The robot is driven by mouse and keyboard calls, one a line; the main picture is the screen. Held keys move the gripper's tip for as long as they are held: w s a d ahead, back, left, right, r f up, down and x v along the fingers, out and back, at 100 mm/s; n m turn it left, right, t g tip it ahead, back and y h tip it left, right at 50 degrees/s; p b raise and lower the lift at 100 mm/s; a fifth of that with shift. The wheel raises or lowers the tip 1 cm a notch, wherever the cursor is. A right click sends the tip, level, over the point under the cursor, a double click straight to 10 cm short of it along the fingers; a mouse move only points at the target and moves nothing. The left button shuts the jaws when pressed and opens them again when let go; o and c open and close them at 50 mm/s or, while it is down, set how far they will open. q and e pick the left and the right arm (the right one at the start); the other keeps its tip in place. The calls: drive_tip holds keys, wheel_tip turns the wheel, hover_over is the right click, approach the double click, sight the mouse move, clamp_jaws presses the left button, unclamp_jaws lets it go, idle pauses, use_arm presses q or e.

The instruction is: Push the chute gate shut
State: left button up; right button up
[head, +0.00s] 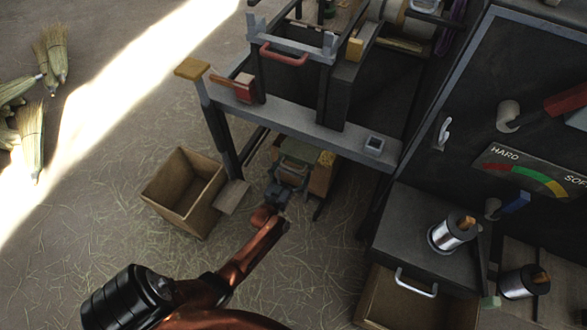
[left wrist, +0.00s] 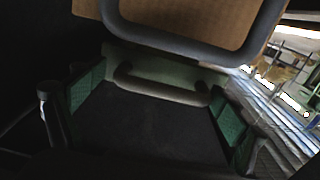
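My left gripper (head: 284,190) is low under the bench of the machine, at the end of my orange arm. In the left wrist view its green-padded fingers (left wrist: 158,108) stand wide apart, with nothing clamped between them. A grey bar handle (left wrist: 160,88) on a grey-green plate lies just ahead of the fingers. It may be the chute gate, but I cannot tell for sure. A larger dark loop (left wrist: 190,42) crosses in front of a tan panel (left wrist: 200,18) above it. In the head view my gripper partly hides the parts under the bench. My right gripper is not in view.
An open wooden box (head: 185,190) stands on the floor left of my gripper. The grey bench (head: 300,125) is overhead. A dark cabinet with an open drawer (head: 415,300) and wire spools (head: 452,234) stands right. Brooms (head: 32,130) lie far left.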

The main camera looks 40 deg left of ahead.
use_arm(q)
drive_tip(key=shift+s, duration=0.1)
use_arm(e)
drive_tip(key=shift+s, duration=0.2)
use_arm(q)
drive_tip(key=shift+s+a, duration=0.1)
drive_tip(key=shift+a, duration=0.05)
drive_tip(key=v, duration=1.1)
drive_tip(key=shift+s+d, duration=0.25)
drive_tip(key=shift+s, duration=0.1)
